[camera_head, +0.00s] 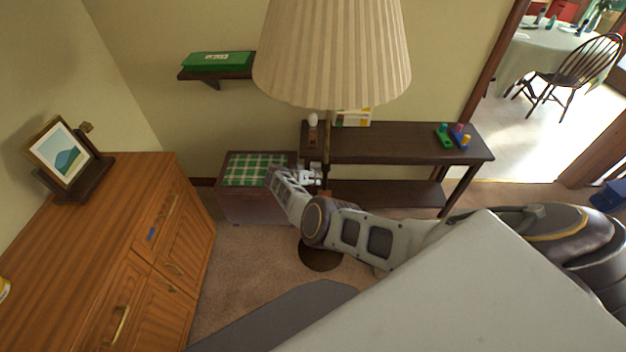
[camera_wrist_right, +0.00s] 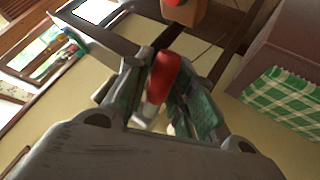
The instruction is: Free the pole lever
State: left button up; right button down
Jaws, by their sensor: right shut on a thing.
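The floor lamp's pole (camera_head: 327,122) runs down from a pleated cream shade (camera_head: 332,50) to a dark round base (camera_head: 320,258). My right gripper (camera_head: 312,175) is beside the pole at about shelf-table height. In the right wrist view my right gripper (camera_wrist_right: 165,105) is shut on a red lever-like piece (camera_wrist_right: 166,72) with a paler lower end. It appears to be the pole lever, but its join to the pole is not clear. A second red part on a brown block (camera_wrist_right: 182,10) shows at the top edge. My left gripper is out of view.
A dark console table (camera_head: 400,143) stands behind the lamp, with colored pieces (camera_head: 453,136) on it. A chest with a green plaid top (camera_head: 255,170) is left of the gripper. A wooden cabinet (camera_head: 120,215) is at left. Carpet between is clear.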

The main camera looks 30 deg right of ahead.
jog(key=shift+s+a+r+n+g+y, duration=0.15)
jog(key=shift+r+n+g+y, duration=0.15)
jog(key=shift+r+g+y, duration=0.3)
jog(key=shift+g+y, duration=0.2)
jog(key=shift+g, duration=0.1)
dwell(0.9)
jog(key=c, duration=1.7)
grip_release()
jog(key=shift+o, duration=1)
jog(key=shift+s+r, duration=0.1)
jog(key=shift+s, duration=0.1)
jog(key=shift+w, duration=0.1)
jog(key=shift+a+r, duration=0.4)
jog(key=shift+a, duration=0.15)
jog(key=a+r, duration=0.1)
jog(key=a, duration=1.2)
jog(key=shift+s+r, duration=0.2)
jog(key=shift+s, duration=0.05)
